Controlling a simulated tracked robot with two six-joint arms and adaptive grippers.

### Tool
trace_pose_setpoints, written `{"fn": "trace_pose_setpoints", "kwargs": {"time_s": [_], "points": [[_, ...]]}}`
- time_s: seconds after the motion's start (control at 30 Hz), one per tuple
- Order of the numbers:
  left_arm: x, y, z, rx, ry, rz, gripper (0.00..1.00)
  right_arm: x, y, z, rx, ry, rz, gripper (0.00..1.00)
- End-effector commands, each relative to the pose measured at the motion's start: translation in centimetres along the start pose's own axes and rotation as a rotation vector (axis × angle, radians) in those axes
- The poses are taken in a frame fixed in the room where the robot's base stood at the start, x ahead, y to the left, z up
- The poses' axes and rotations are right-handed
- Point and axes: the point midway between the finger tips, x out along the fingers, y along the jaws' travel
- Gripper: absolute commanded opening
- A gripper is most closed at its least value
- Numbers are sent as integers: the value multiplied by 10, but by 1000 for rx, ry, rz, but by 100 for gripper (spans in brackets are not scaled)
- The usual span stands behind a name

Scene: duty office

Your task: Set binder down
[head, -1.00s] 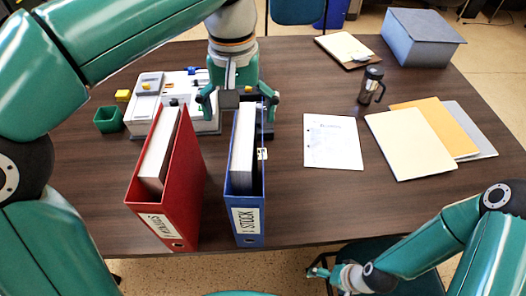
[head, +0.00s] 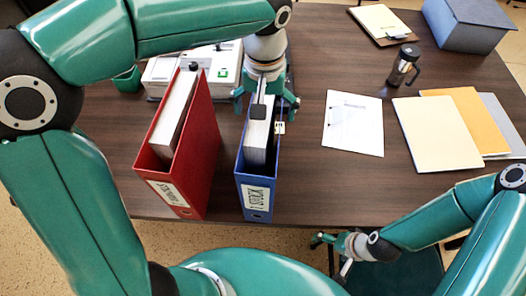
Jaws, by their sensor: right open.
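The blue binder (head: 257,187), with a white label on its spine, stands upright on the dark wooden table (head: 320,190), near its front edge. My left gripper (head: 265,100) is over the far part of this binder. Its fingers are spread to either side, with gaps to the binder's sides, so it looks open. A red binder (head: 182,180) stands upright to the left, apart from the blue one. My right gripper (head: 330,242) is open and empty, low in front of the table edge.
A white machine (head: 165,72) stands behind the binders, partly hidden by my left arm. A white sheet (head: 353,122), folders (head: 435,135), a dark mug (head: 402,66), a clipboard (head: 382,22) and a blue-grey box (head: 467,25) lie to the right. Bare table lies right of the blue binder.

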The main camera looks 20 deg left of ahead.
Motion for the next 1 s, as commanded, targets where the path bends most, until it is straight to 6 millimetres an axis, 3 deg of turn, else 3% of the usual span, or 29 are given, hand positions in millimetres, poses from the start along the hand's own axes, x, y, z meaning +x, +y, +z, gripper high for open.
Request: {"fn": "trace_pose_setpoints", "kwargs": {"time_s": [0.17,0.47,0.73,0.77,1.0], "points": [[11,0,1,0,-3,-2,100,-3,-1,0,0,0,0,100],[50,0,2,1,-3,-2,100,-10,-3,0,0,0,0,100],[54,1,2,1,0,1,100,-9,-3,0,0,0,0,100],[54,1,2,1,0,1,98,-9,-3,0,0,0,0,100],[54,1,1,1,0,1,58,-9,-3,0,0,0,0,100]]}}
